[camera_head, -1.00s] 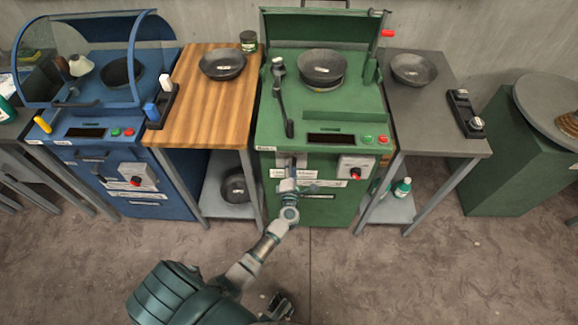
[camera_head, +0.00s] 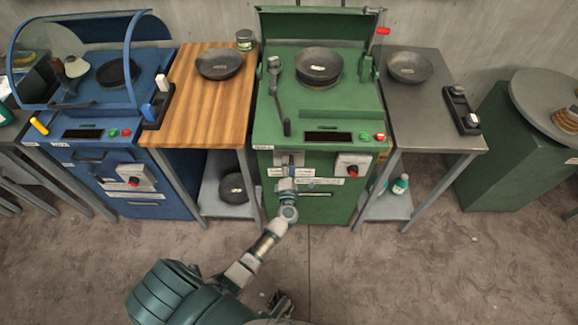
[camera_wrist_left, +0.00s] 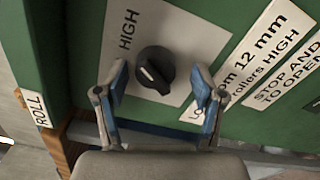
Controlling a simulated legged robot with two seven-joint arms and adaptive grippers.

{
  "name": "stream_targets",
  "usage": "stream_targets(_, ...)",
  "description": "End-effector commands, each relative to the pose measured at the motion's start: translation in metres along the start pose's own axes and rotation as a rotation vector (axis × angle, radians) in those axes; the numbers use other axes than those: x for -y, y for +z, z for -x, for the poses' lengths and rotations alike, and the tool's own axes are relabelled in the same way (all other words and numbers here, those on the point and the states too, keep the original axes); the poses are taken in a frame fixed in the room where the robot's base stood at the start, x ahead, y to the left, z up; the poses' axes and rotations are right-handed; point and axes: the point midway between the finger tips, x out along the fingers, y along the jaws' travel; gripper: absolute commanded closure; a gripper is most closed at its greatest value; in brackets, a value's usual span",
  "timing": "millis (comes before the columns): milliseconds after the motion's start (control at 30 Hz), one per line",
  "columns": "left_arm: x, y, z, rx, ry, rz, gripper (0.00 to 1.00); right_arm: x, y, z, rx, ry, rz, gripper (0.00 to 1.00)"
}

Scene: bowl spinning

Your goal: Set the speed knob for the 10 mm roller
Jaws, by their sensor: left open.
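The black speed knob (camera_wrist_left: 155,70) is on a white plate on the green machine (camera_head: 320,110), with a white mark on its left side. The plate reads HIGH (camera_wrist_left: 128,30) above left of the knob; a lower right word starting "Lo" is partly covered. A label (camera_wrist_left: 248,62) beside it reads "from 12 mm rollers HIGH", its start covered. My left gripper (camera_wrist_left: 163,82) is open, its blue-padded fingers on either side of the knob with gaps visible; whether they touch the plate I cannot tell. In the head view, my left gripper (camera_head: 287,187) hides the knob.
A red knob on a white box (camera_head: 353,171) is on the green front, right of my gripper. A wooden-topped table (camera_head: 205,115) and a grey table (camera_head: 430,120) flank the machine. A blue machine (camera_head: 95,150) stands left. The floor in front is clear.

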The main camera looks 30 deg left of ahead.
Motion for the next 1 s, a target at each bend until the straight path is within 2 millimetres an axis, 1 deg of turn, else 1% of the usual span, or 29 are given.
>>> stream_targets(67, 0.000, 0.000, 0.002, 0.000, 0.001, 0.000, 0.31, 0.001, 0.000, 0.001, -0.001, -0.001, 0.001, 0.60)
stream_targets(167, 0.000, 0.000, 0.010, 0.000, 0.000, 0.002, 0.31, 0.001, 0.000, 0.001, -0.001, -0.001, 0.001, 0.60)
stream_targets(267, 0.001, -0.001, 0.028, -0.001, -0.002, 0.002, 0.31, 0.001, 0.000, 0.001, -0.001, -0.001, 0.001, 0.60)
stream_targets(500, 0.002, -0.001, 0.082, -0.002, -0.004, 0.000, 0.31, 0.000, 0.000, 0.001, -0.001, 0.000, 0.001, 0.60)
stream_targets(633, 0.003, 0.000, 0.104, -0.001, -0.004, 0.000, 0.31, 0.000, 0.000, 0.001, 0.000, 0.000, 0.001, 0.60)
stream_targets(700, 0.003, 0.000, 0.111, 0.000, -0.004, -0.001, 0.31, 0.000, 0.000, 0.001, 0.000, -0.001, 0.001, 0.60)
stream_targets(800, 0.003, 0.000, 0.117, 0.000, -0.003, 0.000, 0.31, 0.000, 0.000, 0.001, 0.000, 0.000, 0.001, 0.60)
stream_targets(1000, 0.002, 0.000, 0.119, 0.000, -0.002, 0.000, 0.31, 0.000, 0.000, 0.001, 0.000, 0.000, 0.000, 0.60)
